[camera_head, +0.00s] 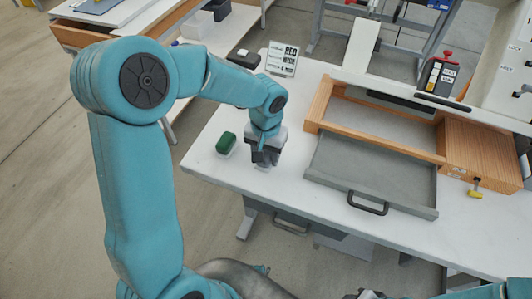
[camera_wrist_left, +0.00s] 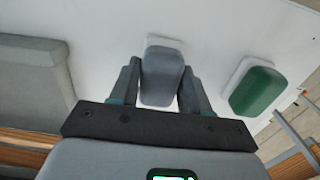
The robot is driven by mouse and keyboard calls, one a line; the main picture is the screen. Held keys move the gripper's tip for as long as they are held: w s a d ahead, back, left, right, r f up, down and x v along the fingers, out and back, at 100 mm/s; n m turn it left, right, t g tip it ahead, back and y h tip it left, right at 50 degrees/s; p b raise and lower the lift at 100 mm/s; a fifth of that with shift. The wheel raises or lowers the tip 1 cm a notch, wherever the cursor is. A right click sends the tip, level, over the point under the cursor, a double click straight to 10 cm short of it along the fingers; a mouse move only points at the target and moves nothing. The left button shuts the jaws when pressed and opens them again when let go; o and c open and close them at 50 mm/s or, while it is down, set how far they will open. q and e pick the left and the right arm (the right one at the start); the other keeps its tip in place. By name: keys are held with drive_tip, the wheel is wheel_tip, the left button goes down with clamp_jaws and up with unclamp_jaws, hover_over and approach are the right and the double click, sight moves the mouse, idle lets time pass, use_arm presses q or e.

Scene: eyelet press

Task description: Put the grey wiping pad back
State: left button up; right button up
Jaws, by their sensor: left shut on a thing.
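The grey wiping pad (camera_wrist_left: 162,82) is between the two fingers of my left gripper (camera_wrist_left: 160,100) in the left wrist view. The fingers are shut on its sides. A pale base or holder (camera_wrist_left: 165,42) shows at the pad's far end; I cannot tell whether the pad touches it. In the head view my left gripper (camera_head: 264,154) points down just above the white table, and the pad is mostly hidden by it. A green pad (camera_head: 226,142) on a white base stands to the left of the gripper; it also shows in the left wrist view (camera_wrist_left: 258,92). My right gripper is not in view.
A grey tray with a black handle (camera_head: 370,190) lies right of the gripper, before a wooden frame (camera_head: 375,140). A lettered sign (camera_head: 282,58) and a black item (camera_head: 244,58) stand behind. The white table (camera_head: 225,175) is clear near its front left edge.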

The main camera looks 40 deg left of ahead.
sight(266, 153)
use_arm(q)
drive_tip(key=shift+s+r, duration=0.1)
drive_tip(key=o, duration=1.1)
drive_tip(key=shift+f, duration=0.2)
drive_tip(key=shift+r, duration=0.35)
wheel_tip(266, 153, up, 12)
drive_tip(key=shift+f+p, duration=0.15)
drive_tip(key=shift+p, duration=0.5)
drive_tip(key=shift+s, duration=0.1)
